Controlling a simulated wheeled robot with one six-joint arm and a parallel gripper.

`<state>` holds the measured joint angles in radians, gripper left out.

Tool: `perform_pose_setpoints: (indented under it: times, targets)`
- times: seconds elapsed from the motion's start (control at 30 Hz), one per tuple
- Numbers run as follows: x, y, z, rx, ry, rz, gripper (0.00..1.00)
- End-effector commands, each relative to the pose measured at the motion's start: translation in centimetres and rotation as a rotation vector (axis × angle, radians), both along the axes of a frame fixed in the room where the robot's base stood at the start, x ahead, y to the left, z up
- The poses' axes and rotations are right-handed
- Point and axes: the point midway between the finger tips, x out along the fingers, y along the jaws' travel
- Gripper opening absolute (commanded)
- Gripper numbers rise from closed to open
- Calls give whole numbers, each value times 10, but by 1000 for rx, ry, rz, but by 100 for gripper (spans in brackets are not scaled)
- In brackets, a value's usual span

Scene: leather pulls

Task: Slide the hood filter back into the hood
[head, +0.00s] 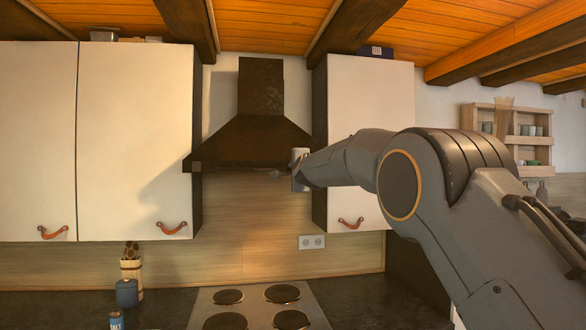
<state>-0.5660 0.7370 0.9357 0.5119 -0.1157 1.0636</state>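The dark brown range hood (252,140) hangs between the white wall cabinets, above the hob. My arm reaches in from the right. My gripper (284,174) is at the right part of the hood's lower edge, small and partly hidden by my own wrist. I cannot tell whether its fingers are open or shut, or whether they touch the hood. The hood filter cannot be made out clearly; the hood's underside is not visible from here.
A hob (258,308) with several dark plates lies below the hood. White cabinets (134,140) with leather pulls flank it left, and another cabinet (368,110) stands close on the right, behind my arm. A blue-grey jar (127,293) stands left on the dark counter. The space between hood and hob is clear.

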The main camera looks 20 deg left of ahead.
Motion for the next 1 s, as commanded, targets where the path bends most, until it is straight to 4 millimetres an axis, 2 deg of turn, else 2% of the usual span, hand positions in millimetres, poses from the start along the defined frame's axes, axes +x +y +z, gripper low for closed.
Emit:
perform_pose_setpoints:
  times: [0.37, 0.4, 0.5, 0.53, 0.83, 1.0]
  targets:
    - [1, 0, 1, 2, -2, -3, 0]
    - [1, 0, 1, 2, -2, -3, 13]
    - [1, 0, 1, 2, -2, -2, 30]
    - [1, 0, 1, 2, -2, -2, 31]
    - [0, 0, -1, 0, 1, -2, 31]
    - [-10, -5, -2, 0, -1, -1, 31]
